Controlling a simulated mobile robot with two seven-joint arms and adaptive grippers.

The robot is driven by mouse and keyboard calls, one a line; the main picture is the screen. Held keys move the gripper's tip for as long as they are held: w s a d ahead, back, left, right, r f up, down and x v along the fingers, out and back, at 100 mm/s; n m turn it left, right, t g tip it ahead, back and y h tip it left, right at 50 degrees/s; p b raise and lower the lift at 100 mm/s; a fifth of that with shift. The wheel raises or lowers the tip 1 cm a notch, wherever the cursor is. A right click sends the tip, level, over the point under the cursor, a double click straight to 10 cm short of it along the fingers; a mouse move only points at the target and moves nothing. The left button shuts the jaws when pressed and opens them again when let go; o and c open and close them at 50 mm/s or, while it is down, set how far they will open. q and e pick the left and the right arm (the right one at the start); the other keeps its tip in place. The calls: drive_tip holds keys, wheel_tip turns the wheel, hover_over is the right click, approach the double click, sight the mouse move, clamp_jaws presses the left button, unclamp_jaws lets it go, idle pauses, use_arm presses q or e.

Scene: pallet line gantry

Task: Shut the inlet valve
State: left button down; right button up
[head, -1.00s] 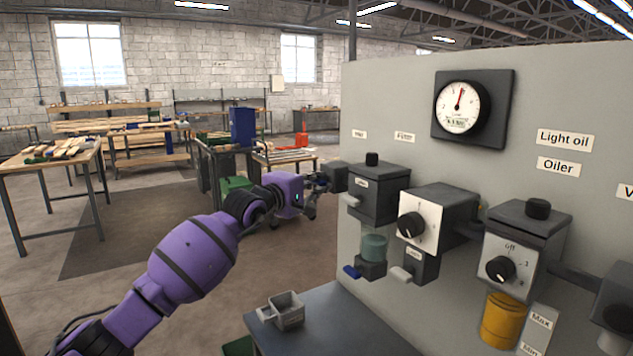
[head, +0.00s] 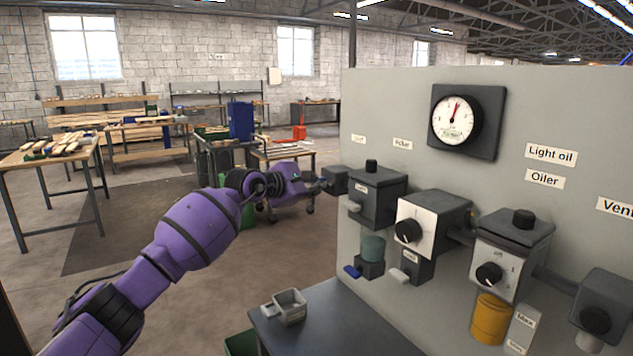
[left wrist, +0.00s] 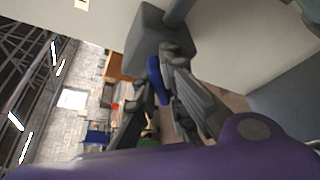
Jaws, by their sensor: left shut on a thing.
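The inlet valve is a grey block (head: 335,179) at the left end of the row of units on the panel. Its blue lever (left wrist: 153,72) shows in the left wrist view, beside the block's body (left wrist: 158,38). My left gripper (head: 318,186) is at the valve from the left, and its fingers (left wrist: 160,76) are shut on the blue lever. The lever is hidden in the head view, and its exact angle is hard to tell. My right gripper is not in view.
A gauge (head: 455,120) hangs above. A small grey cup (head: 290,306) stands on the bench (head: 340,325).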

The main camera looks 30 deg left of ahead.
use_arm(q)
drive_tip(key=n+g+h, duration=0.1)
drive_tip(key=n, duration=0.1)
drive_tip(key=shift+n, duration=0.4)
drive_tip(key=n+g+h, duration=0.1)
drive_tip(key=n, duration=0.2)
drive_tip(key=shift+g+h, duration=0.3)
drive_tip(key=shift+h, duration=0.1)
drive_tip(key=shift+n+g+b, duration=0.3)
drive_tip(key=shift+n, duration=0.2)
drive_tip(key=shift+h, duration=0.4)
drive_tip(key=c, duration=1.8)
unclamp_jaws()
